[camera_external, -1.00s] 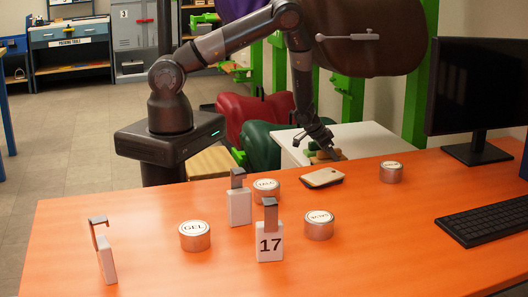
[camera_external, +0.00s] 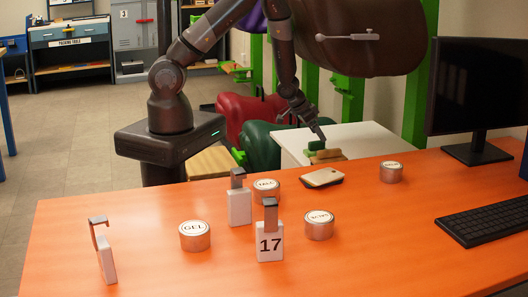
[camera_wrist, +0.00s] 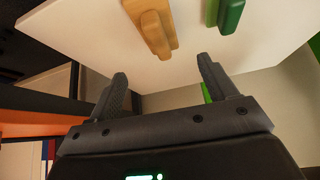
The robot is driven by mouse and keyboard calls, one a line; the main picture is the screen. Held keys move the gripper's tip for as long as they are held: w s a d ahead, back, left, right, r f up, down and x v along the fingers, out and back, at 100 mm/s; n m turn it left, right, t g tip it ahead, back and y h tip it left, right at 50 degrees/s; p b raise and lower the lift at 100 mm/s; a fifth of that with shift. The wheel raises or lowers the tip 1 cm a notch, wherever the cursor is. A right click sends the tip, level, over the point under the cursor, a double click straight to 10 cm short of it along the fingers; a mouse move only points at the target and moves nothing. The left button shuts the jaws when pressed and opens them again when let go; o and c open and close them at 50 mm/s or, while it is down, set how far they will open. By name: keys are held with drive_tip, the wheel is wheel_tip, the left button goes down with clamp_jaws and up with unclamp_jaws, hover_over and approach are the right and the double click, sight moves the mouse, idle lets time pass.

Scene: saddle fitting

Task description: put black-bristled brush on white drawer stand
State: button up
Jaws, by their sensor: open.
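The white drawer stand (camera_external: 365,139) stands behind the orange desk, and its pale top fills the upper part of the wrist view (camera_wrist: 75,45). A tan wooden piece (camera_external: 326,157), likely a brush, lies on its top near the front left; it also shows in the wrist view (camera_wrist: 150,25). A green piece (camera_external: 316,145) lies beside it, also in the wrist view (camera_wrist: 230,14). No black bristles show clearly on either. My gripper (camera_wrist: 165,78) is open and empty, apart from both pieces. In the external view it is close to the stand's left side, its fingers partly unclear.
On the orange desk (camera_external: 150,225) are a flat pale item with a dark edge (camera_external: 322,177), several round tins such as the GEL tin (camera_external: 195,236), white tags with hooks including tag 17 (camera_external: 269,242), a keyboard (camera_external: 490,220) and a monitor (camera_external: 480,90). A green saddle (camera_external: 262,145) stands left of the stand.

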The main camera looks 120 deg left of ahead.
drive_tip(key=w+d+r+m+h, duration=0.1)
drive_tip(key=w+d+r, duration=0.1)
drive_tip(key=d+r, duration=0.85)
drive_tip(key=w+d+r+m, duration=0.2)
drive_tip(key=d+r, duration=0.6)
drive_tip(key=r, duration=0.6)
drive_tip(key=s+d+r+m+h, duration=0.1)
drive_tip(key=s+d+r+m, duration=0.1)
drive_tip(key=s+d+r, duration=0.4)
drive_tip(key=s+d+r+m+h, duration=0.2)
drive_tip(key=s+d+r+m, duration=0.1)
drive_tip(key=s+d+r, duration=0.4)
drive_tip(key=s+d, duration=0.3)
drive_tip(key=d, duration=0.4)
drive_tip(key=shift+s+t, duration=0.25)
drive_tip(key=shift+t, duration=0.05)
drive_tip(key=shift+o, duration=0.3)
